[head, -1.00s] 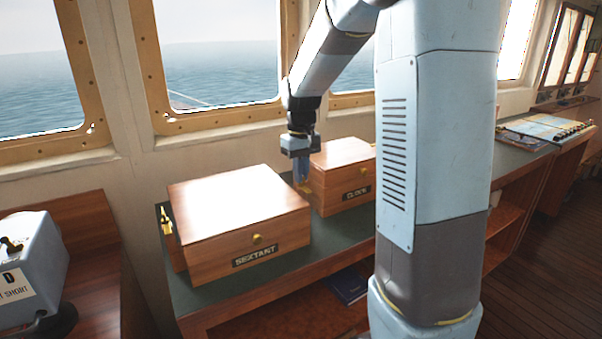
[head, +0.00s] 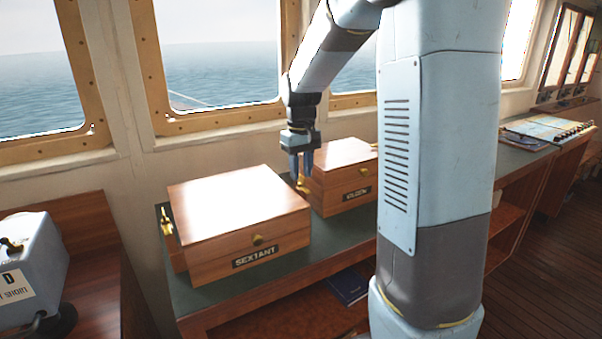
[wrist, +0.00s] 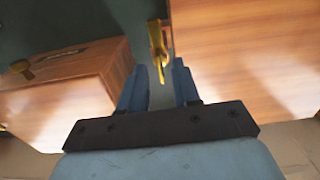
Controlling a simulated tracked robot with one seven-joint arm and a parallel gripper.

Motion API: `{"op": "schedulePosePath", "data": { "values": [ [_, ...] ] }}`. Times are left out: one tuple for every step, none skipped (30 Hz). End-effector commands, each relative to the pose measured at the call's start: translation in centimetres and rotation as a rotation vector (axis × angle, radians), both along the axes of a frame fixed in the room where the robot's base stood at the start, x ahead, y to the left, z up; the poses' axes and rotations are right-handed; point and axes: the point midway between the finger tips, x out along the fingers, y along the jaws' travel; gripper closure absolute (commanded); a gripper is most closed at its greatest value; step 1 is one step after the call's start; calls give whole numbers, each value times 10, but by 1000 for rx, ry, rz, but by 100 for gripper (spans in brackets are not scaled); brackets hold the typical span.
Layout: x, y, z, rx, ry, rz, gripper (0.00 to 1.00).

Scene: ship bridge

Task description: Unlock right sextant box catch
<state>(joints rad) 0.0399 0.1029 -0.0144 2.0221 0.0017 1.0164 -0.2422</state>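The wooden sextant box (head: 225,200) stands closed on the green counter, with a nameplate and brass knob on its front. Its right brass catch (head: 303,188) is in the gap between it and the clock box. The catch also shows in the wrist view (wrist: 157,45), beside the large wooden box on the right. My gripper (head: 300,178) is above this gap, pointing down. In the wrist view its blue fingers (wrist: 159,72) are apart, with the lower end of the catch between them. I see no clear contact. A left brass catch (head: 167,221) shows on the box's other side.
The clock box (head: 343,178) stands close on the right, leaving a narrow gap. The window wall is behind. A grey device (head: 32,265) is at far left, and a chart or binder (head: 545,129) lies at far right. Green counter (head: 285,268) is clear in front.

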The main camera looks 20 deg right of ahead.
Motion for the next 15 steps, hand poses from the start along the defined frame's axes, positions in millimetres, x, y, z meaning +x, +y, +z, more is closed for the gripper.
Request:
{"op": "schedulePosePath", "data": {
  "values": [
    [1, 0, 8, 0, -4, 0, 68],
    [1, 0, 13, 0, -4, 0, 68],
    [0, 0, 20, 0, -4, 0, 68],
    [1, 0, 26, 0, -5, 0, 68],
    [1, 0, 32, 0, -5, 0, 68],
    [1, 0, 40, 0, -5, 0, 68],
    [1, 0, 46, 0, -4, 0, 68],
    [1, 0, 52, 0, -5, 0, 68],
    [1, 0, 60, 0, -4, 0, 68],
    [1, 0, 66, 0, -5, 0, 68],
    [1, 0, 72, 0, -5, 0, 68],
    [1, 0, 79, 0, -5, 0, 68],
    [1, 0, 85, 0, -5, 0, 68],
    [1, 0, 90, 0, -5, 0, 68],
    [1, 0, 96, 0, -4, 0, 68]
  ]
}}
